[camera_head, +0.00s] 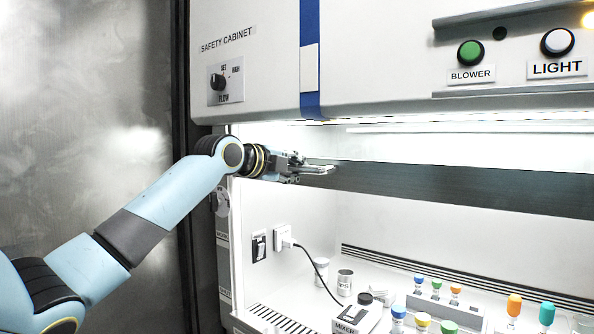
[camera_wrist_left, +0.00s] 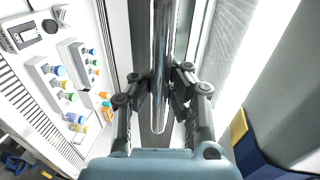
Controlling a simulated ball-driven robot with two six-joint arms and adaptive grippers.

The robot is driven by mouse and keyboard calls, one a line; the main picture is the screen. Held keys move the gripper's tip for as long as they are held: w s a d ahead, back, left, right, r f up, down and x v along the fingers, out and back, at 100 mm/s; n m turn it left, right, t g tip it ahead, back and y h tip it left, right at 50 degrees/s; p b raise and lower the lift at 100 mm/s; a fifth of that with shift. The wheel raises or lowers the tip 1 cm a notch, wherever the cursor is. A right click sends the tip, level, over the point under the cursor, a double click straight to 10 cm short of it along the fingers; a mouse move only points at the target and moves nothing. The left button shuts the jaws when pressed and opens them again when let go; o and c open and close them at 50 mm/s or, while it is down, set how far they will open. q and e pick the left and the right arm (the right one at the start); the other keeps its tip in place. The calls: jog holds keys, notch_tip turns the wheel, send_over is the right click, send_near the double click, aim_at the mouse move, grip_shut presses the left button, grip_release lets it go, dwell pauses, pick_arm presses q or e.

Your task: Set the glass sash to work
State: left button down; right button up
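The glass sash of the safety cabinet hangs part-way down. Its dark lower band (camera_head: 440,187) crosses the cabinet opening, with a gap below it. A shiny metal bar handle (camera_wrist_left: 160,50) runs along it in the left wrist view, its rounded end near the camera. My left gripper (camera_head: 312,168) is at the left end of this band. In the left wrist view the fingers of my left gripper (camera_wrist_left: 160,85) lie on both sides of the bar and look closed on it. My right gripper is not in view.
The green blower button (camera_head: 470,53), white light button (camera_head: 557,42) and flow knob (camera_head: 218,82) sit on the panel above. Inside stand a mixer (camera_head: 357,314), a metal can (camera_head: 345,282) and racks of capped vials (camera_head: 445,305). A plug with cord (camera_head: 283,238) is in the side wall.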

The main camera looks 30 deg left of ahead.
pick_arm(q)
notch_tip(320, 180, down, 25)
jog(key=b, duration=1.6)
jog(key=c, duration=2)
grip_release()
jog(key=o, duration=0.4)
jog(key=shift+s+a+r, duration=0.15)
jog(key=shift+s, duration=0.25)
jog(key=shift+o, duration=1.8)
jog(key=shift+w, duration=0.15)
